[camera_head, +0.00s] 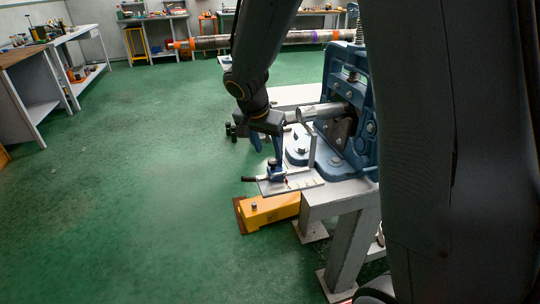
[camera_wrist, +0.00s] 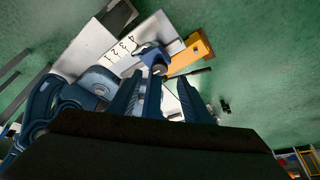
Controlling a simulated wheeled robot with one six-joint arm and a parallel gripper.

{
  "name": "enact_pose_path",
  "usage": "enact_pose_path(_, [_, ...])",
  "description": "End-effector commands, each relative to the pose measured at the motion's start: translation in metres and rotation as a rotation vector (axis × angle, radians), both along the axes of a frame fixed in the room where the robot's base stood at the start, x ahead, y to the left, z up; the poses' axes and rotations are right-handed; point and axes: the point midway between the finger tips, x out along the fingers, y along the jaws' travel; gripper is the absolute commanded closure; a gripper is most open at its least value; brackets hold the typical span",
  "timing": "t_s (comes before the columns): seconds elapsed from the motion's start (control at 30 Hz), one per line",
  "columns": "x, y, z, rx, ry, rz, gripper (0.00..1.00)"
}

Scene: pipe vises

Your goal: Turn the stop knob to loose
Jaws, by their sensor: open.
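A blue stop (camera_head: 277,171) sits on a pale plate with scale marks at the near end of the vise bench. It also shows in the wrist view (camera_wrist: 152,55), beside the printed numbers. A round knob (camera_wrist: 158,68) on the stop faces my gripper; its setting cannot be read. A dark handle (camera_head: 249,179) sticks out to the left of the stop. My gripper (camera_head: 268,148) points down just above the stop, apart from it as far as I can tell. Its blue fingers also show in the wrist view (camera_wrist: 160,84), spread and empty.
The blue pipe vise (camera_head: 348,110) stands right behind my gripper, with a grey pipe (camera_head: 318,112) reaching left from it. A yellow pedal (camera_head: 268,209) lies on the floor below the plate. The green floor (camera_head: 130,190) to the left is free.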

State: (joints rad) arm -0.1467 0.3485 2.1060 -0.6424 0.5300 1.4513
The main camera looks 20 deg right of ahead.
Motion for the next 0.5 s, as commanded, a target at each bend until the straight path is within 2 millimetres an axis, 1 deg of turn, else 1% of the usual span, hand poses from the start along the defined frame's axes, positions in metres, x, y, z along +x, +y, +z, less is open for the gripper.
enact_pose_path(0.03, [-0.001, 0.002, 0.007, -0.001, -0.002, 0.000, 0.55])
enact_pose_path(0.1, [-0.003, 0.004, 0.014, -0.001, -0.002, 0.001, 0.55])
enact_pose_path(0.2, [-0.006, 0.006, 0.019, -0.001, -0.001, 0.000, 0.55])
enact_pose_path(0.5, [-0.007, 0.006, 0.021, -0.001, 0.001, 0.001, 0.55])
